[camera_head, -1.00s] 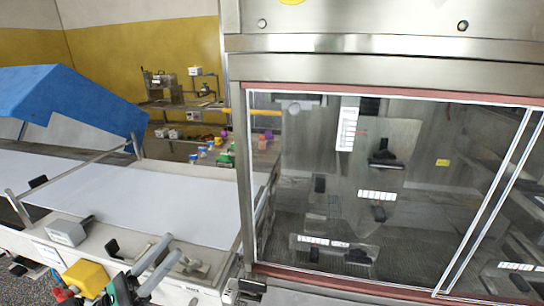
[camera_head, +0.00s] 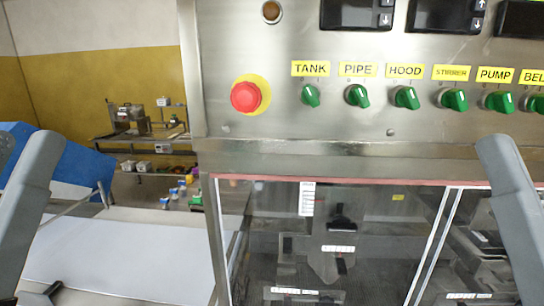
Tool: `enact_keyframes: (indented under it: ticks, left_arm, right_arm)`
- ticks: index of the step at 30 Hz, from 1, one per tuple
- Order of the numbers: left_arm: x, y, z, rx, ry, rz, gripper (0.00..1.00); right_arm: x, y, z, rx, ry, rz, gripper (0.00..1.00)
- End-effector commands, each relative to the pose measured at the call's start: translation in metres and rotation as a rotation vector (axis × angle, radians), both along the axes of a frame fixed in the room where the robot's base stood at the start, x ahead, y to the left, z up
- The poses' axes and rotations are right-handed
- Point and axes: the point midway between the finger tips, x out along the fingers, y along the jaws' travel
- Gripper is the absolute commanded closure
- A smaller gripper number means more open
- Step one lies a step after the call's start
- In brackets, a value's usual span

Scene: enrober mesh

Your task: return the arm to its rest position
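A grey arm part of mine (camera_head: 32,205) rises at the left edge of the head view. A matching grey arm part of mine (camera_head: 513,208) rises at the right edge. I cannot make out fingertips on either one, so neither gripper shows and whether they hold anything is hidden. Both arm parts stand upright and slightly tilted, in front of the steel machine (camera_head: 300,130).
The control panel holds a red emergency button (camera_head: 246,97) and several green knobs (camera_head: 357,96) under yellow labels. Below is a clear window (camera_head: 380,230). A white belt (camera_head: 125,255) and blue cover (camera_head: 75,170) lie left. Shelves with equipment (camera_head: 135,120) stand behind.

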Motion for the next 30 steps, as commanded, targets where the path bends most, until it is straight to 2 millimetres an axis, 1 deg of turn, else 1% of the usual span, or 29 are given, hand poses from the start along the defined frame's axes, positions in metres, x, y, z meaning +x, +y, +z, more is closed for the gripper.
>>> enact_keyframes:
  ticks: [1,5,6,8,9,11,12,14,15,18,21,23,26,30]
  left_arm:
    - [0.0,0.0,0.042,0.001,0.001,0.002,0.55]
    - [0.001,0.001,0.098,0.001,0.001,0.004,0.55]
    - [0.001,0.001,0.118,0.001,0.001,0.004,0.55]
    - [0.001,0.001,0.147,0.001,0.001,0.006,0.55]
    - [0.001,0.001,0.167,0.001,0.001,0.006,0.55]
    - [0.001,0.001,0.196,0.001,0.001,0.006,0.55]
    - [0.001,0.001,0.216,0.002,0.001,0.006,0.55]
    - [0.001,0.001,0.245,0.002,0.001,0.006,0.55]
    - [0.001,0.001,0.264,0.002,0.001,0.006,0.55]
    - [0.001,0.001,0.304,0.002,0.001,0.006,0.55]
    - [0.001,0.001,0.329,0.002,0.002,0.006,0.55]
    - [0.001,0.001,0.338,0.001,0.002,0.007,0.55]
    - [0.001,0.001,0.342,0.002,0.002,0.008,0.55]
    - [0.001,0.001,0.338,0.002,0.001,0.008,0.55]
  right_arm:
    - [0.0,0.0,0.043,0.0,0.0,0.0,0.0]
    - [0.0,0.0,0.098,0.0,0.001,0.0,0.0]
    - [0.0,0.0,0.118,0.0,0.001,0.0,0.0]
    - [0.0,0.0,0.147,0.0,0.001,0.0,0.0]
    - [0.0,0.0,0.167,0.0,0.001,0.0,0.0]
    - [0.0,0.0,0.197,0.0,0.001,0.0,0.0]
    - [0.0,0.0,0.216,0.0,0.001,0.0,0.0]
    - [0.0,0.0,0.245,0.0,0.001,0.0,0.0]
    - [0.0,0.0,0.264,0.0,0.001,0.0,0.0]
    - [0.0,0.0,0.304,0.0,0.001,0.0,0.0]
    - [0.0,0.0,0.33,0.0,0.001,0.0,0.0]
    - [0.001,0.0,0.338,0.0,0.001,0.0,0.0]
    - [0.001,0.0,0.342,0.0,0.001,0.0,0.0]
    - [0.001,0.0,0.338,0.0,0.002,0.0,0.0]
